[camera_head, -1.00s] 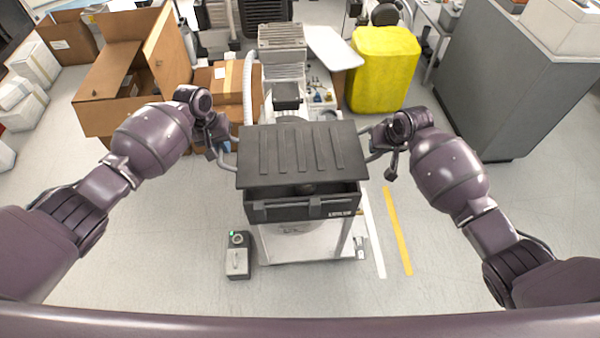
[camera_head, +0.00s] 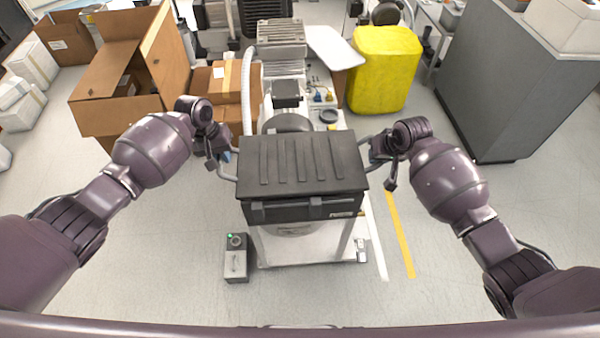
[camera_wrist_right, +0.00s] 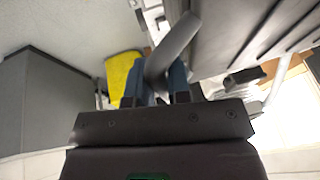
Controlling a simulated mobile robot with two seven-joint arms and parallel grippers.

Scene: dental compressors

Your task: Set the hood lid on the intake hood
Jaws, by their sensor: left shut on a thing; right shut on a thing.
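The hood lid (camera_head: 302,163) is a dark grey ribbed plate with a tubular handle at each side. It lies over the top of the dark intake hood (camera_head: 302,210), whose front face shows just below the lid's front edge. Whether the lid is fully seated I cannot tell. My left gripper (camera_head: 222,163) is shut on the lid's left handle. My right gripper (camera_head: 378,158) is shut on the right handle; in the right wrist view its blue fingers (camera_wrist_right: 157,85) close around the grey handle bar, with the lid's ribbed surface (camera_wrist_right: 245,35) at upper right.
The hood stands on a white-legged stand. A small grey box with a green light (camera_head: 236,258) sits on the floor at its left. Cardboard boxes (camera_head: 130,75) stand at left, a yellow bin (camera_head: 383,70) behind right, a grey cabinet (camera_head: 510,80) at far right. The front floor is clear.

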